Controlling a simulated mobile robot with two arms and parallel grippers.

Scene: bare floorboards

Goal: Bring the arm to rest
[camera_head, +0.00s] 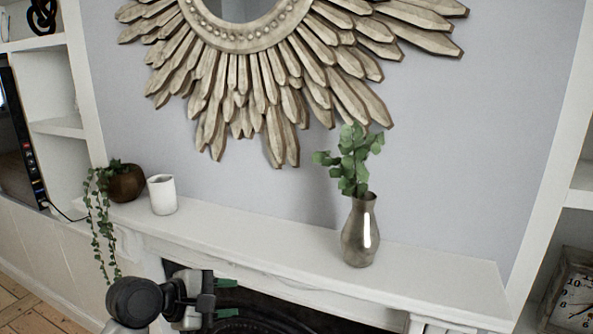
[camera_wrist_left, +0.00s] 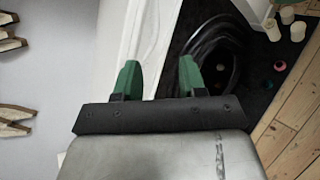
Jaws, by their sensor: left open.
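My left gripper (camera_head: 222,299) is at the bottom of the head view, in front of the mantel shelf and a little below its top. Its two green fingers are apart with nothing between them. They also show in the left wrist view (camera_wrist_left: 158,78), pointing toward the mantel edge and the dark fireplace opening. My right gripper is in neither view.
A white mantel (camera_head: 290,249) carries a brown pot with a trailing plant (camera_head: 127,182), a white cup (camera_head: 162,194) and a metallic vase with leaves (camera_head: 360,232). A sunburst mirror (camera_head: 285,75) hangs above. Candles (camera_wrist_left: 285,20) stand by the fireplace.

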